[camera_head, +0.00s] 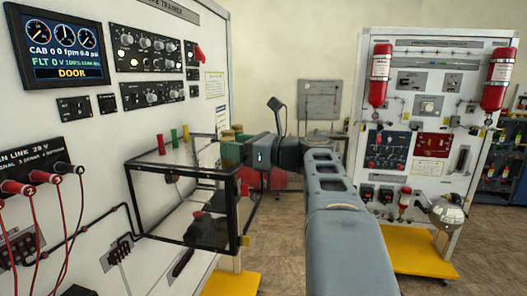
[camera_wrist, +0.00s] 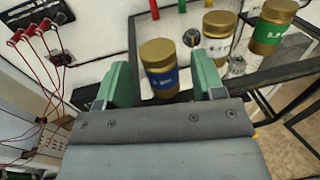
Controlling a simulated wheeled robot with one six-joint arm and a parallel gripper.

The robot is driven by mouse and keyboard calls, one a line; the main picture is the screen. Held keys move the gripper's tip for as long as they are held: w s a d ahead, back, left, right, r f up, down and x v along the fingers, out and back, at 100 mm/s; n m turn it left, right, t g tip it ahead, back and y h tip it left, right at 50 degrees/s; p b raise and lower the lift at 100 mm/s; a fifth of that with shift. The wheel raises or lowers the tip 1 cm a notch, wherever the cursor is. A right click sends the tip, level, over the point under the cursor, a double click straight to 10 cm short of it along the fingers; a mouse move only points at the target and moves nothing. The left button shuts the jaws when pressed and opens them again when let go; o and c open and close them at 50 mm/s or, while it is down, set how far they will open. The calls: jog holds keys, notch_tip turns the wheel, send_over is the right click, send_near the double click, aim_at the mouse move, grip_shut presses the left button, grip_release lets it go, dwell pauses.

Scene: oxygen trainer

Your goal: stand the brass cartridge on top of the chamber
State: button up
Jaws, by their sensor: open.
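Several brass cylinders with coloured bands show in the wrist view: a blue-banded one (camera_wrist: 160,68), a white-banded one (camera_wrist: 217,42) and a green-banded one (camera_wrist: 272,28). I cannot tell which is the task's cartridge. The chamber (camera_head: 190,242) is a clear box with a black frame, fixed to the white panel. The cylinders appear to be upright at or over its top; the exact contact is unclear. My gripper (camera_wrist: 163,80) is open, with its green fingers on either side of the blue-banded cylinder's lower part. In the head view my gripper (camera_head: 230,152) is by the chamber's upper right edge, partly covering the cylinders.
Red cables (camera_head: 35,225) hang from the left panel. A second panel with red bottles (camera_head: 380,75) stands at the right. Floor shows between the panels.

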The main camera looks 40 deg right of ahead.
jog(key=b+v, duration=0.1)
jog(key=v, duration=0.8)
jog(key=shift+s, duration=0.25)
jog(key=shift+d+f, duration=0.1)
